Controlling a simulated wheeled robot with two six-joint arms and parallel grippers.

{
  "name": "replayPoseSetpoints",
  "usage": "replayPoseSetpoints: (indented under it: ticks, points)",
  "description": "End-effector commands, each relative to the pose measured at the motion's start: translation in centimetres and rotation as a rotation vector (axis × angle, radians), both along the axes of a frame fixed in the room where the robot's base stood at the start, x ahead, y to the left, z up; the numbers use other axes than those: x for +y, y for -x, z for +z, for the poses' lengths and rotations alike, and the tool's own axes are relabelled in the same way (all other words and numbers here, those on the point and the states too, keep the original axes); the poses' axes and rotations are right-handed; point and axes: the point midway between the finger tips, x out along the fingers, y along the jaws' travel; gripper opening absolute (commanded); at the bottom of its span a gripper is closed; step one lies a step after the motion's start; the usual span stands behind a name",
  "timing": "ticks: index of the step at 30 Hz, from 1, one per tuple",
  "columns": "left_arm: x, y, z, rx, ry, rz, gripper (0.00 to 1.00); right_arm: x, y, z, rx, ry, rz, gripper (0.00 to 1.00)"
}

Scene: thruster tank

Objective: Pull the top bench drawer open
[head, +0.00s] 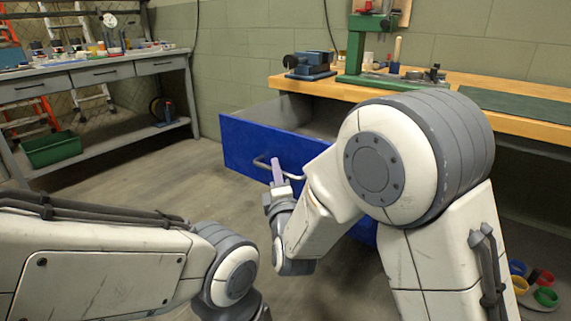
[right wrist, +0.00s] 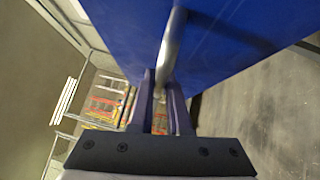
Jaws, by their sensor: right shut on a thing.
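The blue bench drawer (head: 240,144) stands pulled out from under the wooden bench top, and its empty-looking interior shows behind the front. Its silver bar handle (head: 261,163) is on the drawer front. My right gripper (head: 277,168) is at the handle, its jaws shut on the bar. In the right wrist view, the handle (right wrist: 172,45) runs down between the two fingers (right wrist: 162,84), close to the blue front (right wrist: 230,30). My right arm hides the right part of the drawer. My left arm lies at lower left, with its gripper out of view.
The wooden bench (head: 460,90) carries a blue vise (head: 310,64) and a green press (head: 356,45). A grey workbench (head: 105,70) stands at left, with a green bin (head: 52,149) below. Coloured cups (head: 545,296) sit at lower right. The floor left of the drawer is clear.

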Motion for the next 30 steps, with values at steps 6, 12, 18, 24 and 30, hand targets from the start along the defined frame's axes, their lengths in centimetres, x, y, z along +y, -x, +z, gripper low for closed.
replayPoseSetpoints:
  ticks: [6,12,18,24,30]
  points:
    - [0.0,0.0,0.0,0.0,0.0,0.0,0.5,0.0,0.1,-0.1,0.003,0.002,-0.001,0.0]
    - [0.0,0.0,0.0,0.0,0.0,0.0,0.5,0.0,0.1,-0.1,0.002,0.001,-0.001,0.45]
    - [0.0,0.0,0.0,0.0,0.0,0.0,0.5,0.0,0.1,-0.1,0.001,0.001,-0.001,0.45]
    - [0.0,0.0,0.3,0.0,0.0,0.0,0.5,0.0,1.0,-0.1,0.003,0.002,0.0,0.45]
    - [0.0,0.0,1.2,0.0,0.0,0.0,0.5,-0.6,4.9,-0.6,0.005,0.003,0.002,0.45]
